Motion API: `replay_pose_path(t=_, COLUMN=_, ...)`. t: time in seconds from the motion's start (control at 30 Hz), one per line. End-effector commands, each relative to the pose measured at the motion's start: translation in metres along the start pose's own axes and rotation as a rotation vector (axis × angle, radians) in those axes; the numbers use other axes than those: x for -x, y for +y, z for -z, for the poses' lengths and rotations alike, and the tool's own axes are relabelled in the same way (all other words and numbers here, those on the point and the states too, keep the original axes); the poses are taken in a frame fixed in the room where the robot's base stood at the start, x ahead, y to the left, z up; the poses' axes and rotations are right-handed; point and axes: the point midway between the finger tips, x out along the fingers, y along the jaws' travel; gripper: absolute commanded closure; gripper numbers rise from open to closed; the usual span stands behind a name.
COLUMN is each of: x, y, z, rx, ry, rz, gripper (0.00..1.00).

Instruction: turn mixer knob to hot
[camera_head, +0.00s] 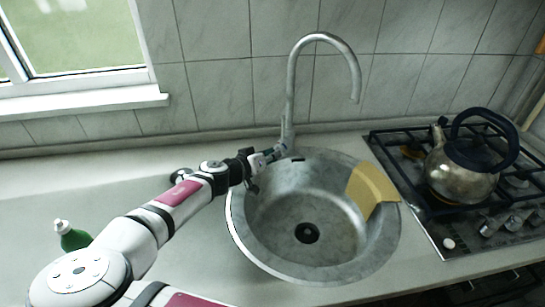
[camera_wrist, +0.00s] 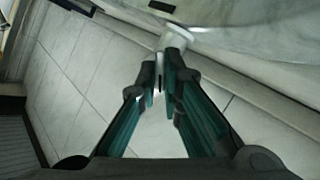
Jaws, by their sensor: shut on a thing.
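The mixer is a tall grey gooseneck tap (camera_head: 291,88) at the back rim of the round metal sink (camera_head: 240,225). My gripper (camera_head: 279,150) is at the base of the tap, reaching in from the left. It is shut on the mixer knob, which the fingers mostly hide. In the wrist view the two fingers of my gripper (camera_wrist: 163,82) come close together, with the pale metal of the tap (camera_wrist: 176,38) just beyond the tips. The knob's exact angle cannot be told.
A yellow piece (camera_head: 370,190) lies over the sink's right side. A kettle (camera_head: 462,170) stands on the gas hob at right. A green bottle (camera_head: 73,237) with a white cap is at far left. The tiled wall is close behind the tap.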

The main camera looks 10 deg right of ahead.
Motion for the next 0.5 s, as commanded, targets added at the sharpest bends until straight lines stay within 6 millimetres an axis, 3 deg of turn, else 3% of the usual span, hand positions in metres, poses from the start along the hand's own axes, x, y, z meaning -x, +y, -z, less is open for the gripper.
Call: replay_pose_path(t=0.5, x=-0.0007, y=-0.0021, z=-0.0004, rx=0.194, ry=0.001, rz=-0.080, gripper=1.00)
